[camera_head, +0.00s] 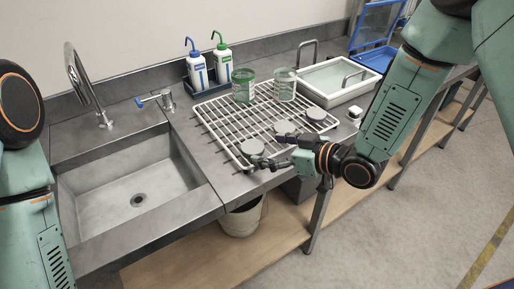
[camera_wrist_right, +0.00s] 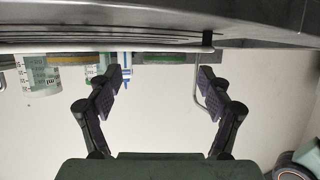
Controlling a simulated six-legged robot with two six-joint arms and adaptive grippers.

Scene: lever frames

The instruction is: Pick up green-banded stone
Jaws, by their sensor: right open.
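The green-banded stone (camera_wrist_right: 165,58) shows in the right wrist view as a flat grey shape with a green edge, between my fingers and beyond them. In the head view, the grey disc (camera_head: 252,146) at the rack's front left corner appears to be this stone; its band is too small to make out there. My right gripper (camera_head: 262,160) is open and empty at the rack's front edge, just in front of that disc. Its two fingers stand wide apart in the wrist view (camera_wrist_right: 163,84). My left gripper is not in view.
Two more grey discs lie on the white wire rack (camera_head: 220,126); one shows a yellow edge (camera_wrist_right: 82,60) in the wrist view. A sink (camera_head: 95,170) lies left, a white basin (camera_head: 338,90) right.

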